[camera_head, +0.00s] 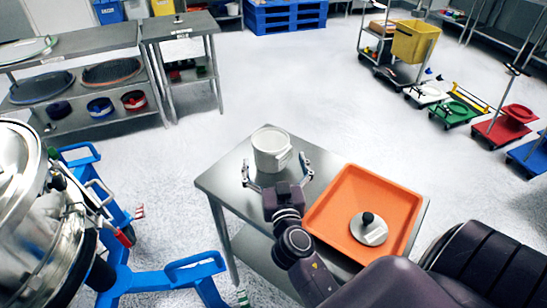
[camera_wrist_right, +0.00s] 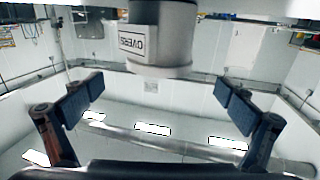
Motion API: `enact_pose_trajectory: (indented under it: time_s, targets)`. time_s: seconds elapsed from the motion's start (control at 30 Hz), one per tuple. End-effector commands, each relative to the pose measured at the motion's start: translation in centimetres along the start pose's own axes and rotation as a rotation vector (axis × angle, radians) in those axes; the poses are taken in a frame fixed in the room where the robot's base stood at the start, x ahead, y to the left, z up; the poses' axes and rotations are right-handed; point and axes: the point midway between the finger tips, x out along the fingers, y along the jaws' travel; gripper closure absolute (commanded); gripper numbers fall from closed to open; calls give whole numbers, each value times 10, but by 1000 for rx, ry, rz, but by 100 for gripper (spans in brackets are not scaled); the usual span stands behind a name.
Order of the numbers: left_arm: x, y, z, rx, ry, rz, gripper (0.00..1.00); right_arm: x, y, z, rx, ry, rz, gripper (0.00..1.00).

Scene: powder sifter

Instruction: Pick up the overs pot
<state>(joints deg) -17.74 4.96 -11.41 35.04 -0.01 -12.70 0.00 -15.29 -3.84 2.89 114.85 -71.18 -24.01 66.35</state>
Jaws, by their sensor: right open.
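My left gripper is not in view.
An orange tray (camera_head: 337,196) lies right of the pot, holding a metal lid (camera_head: 369,236) with a black knob. A steel vessel (camera_head: 22,190) and blue frame (camera_head: 195,272) stand at left. Steel shelving is behind, and open floor (camera_head: 290,85) lies beyond the table.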

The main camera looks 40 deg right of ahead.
Motion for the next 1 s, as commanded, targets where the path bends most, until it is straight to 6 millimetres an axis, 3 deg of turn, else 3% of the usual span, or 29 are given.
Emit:
enact_pose_trajectory:
  time_s: [0.27,0.43,0.63,1.0]
  targets:
    - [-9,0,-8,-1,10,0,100,20,0,-2,0,1,0,2]
    - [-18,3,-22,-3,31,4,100,43,0,-4,-2,2,0,2]
    - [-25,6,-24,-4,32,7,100,69,0,-3,-1,1,0,2]
    - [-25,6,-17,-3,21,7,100,75,0,0,0,0,0,4]
